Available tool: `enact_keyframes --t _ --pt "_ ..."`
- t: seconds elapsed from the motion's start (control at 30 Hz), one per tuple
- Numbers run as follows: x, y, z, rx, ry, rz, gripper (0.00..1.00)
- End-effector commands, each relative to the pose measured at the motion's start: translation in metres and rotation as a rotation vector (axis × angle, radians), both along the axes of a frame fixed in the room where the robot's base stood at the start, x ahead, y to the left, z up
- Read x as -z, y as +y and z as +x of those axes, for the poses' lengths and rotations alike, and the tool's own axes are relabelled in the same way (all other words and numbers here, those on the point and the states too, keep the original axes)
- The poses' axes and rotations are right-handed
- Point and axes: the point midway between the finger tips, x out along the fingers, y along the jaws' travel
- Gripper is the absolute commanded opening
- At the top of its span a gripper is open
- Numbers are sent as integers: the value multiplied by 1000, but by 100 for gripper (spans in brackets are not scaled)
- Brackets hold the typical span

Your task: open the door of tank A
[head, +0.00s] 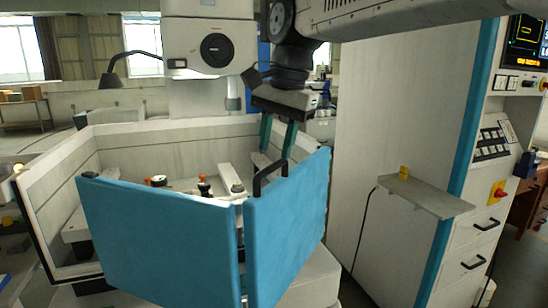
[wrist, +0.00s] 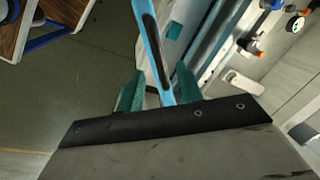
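The tank is a pale grey open-topped box with blue front panels in the head view. A wide blue panel (head: 160,235) faces me on the left. A narrower blue panel (head: 295,220) meets it at an upright corner and carries a black handle (head: 268,176) near its top edge. No letter on the tank is readable. My gripper (head: 277,152) points down at this handle, its teal fingers apart. In the wrist view, the handle (wrist: 149,25) and blue panel edge lie between the spread fingers (wrist: 157,92). Contact cannot be told.
Inside the tank are clamps and fixtures, including a grey bar (head: 231,178). To the right stands a tall grey cabinet (head: 385,140) with a small shelf (head: 425,195) and a control panel (head: 491,140). A black lamp (head: 112,78) stands at the back left.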

Motion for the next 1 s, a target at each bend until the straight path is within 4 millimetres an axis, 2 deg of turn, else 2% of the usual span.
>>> enact_keyframes --t 0.2,0.57,0.6,0.7,0.73,1.0 --pt "29 4 3 0 1 -1 36" --pt "36 5 4 -1 -1 -1 36" --pt "36 5 4 -1 -1 -1 31" --pt "36 5 4 -1 -1 -1 3" --pt "36 5 4 -1 -1 -1 0" --pt "36 6 0 -21 -2 0 0"
